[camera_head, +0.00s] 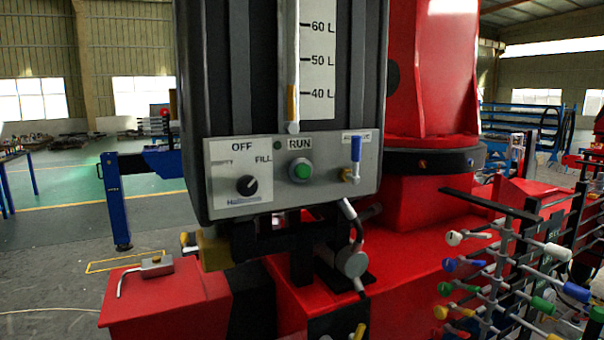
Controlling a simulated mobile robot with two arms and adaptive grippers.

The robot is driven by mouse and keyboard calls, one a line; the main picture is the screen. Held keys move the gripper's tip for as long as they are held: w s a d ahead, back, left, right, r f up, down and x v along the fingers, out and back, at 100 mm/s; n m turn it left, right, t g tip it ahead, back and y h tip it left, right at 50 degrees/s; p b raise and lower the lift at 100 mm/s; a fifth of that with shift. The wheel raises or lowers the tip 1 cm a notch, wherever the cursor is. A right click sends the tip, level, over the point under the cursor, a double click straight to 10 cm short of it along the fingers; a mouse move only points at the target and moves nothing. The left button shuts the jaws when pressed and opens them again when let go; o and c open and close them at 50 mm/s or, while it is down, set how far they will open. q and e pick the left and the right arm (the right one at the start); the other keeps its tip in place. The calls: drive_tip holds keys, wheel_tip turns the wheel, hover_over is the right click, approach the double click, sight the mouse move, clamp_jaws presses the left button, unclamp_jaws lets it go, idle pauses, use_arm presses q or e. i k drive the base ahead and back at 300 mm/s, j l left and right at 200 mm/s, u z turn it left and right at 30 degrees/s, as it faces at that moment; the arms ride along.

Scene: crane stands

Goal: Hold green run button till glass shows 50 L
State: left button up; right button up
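The green run button (302,172) sits in a grey ring on the grey control panel (330,190), under the RUN label. Nothing touches it. The sight glass (293,50) stands upright above it. Its yellowish column (291,103) tops out a little above the 40 L mark, below 50 L. The scale (317,60) beside it shows 40, 50 and 60 L. Left of the button is a black selector knob (247,185) among the labels OFF, FILL and a partly unreadable one. Neither of my grippers is in view.
A blue-handled valve (356,150) sits right of the button, close to it. A rack of coloured-tipped rods (500,270) stands at lower right. A red block (165,295) with a metal latch is at lower left. Space before the panel is clear.

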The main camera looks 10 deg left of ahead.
sight(303, 171)
drive_tip(key=u, duration=0.4)
drive_tip(key=l+u, duration=0.25)
drive_tip(key=l, duration=0.25)
drive_tip(key=l+u, duration=0.25)
drive_tip(key=l, duration=0.25)
drive_tip(key=k+l+u, duration=0.25)
drive_tip(key=l, duration=0.25)
drive_tip(key=k+l, duration=0.1)
drive_tip(key=l, duration=0.9)
drive_tip(key=k+u, duration=0.05)
